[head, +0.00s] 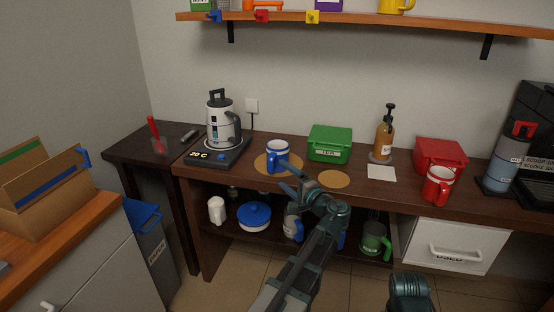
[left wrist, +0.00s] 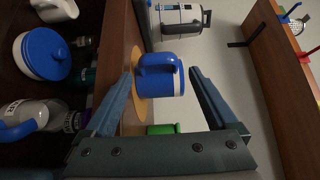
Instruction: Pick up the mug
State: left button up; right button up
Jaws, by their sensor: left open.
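A blue mug (head: 277,156) with a white band stands upright on a round cork mat (head: 259,163) on the dark wooden counter. My left gripper (head: 290,180) is just in front of it, with its fingers open. In the left wrist view the blue mug (left wrist: 160,75) appears sideways between the two spread fingers of the left gripper (left wrist: 160,92), a little beyond the tips. A red mug (head: 437,186) stands at the right of the counter. A second arm part (head: 408,290) shows at the bottom, but no right fingers are visible.
A kettle (head: 222,122) stands on its base left of the blue mug. A green box (head: 330,143) and an empty cork mat (head: 334,179) are to its right.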

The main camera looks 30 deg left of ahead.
aim_at(272, 167)
pick_arm(q)
jog(key=shift+x, duration=3.25)
jog(key=shift+s+f, duration=0.1)
jog(key=shift+s, duration=0.05)
grip_shut()
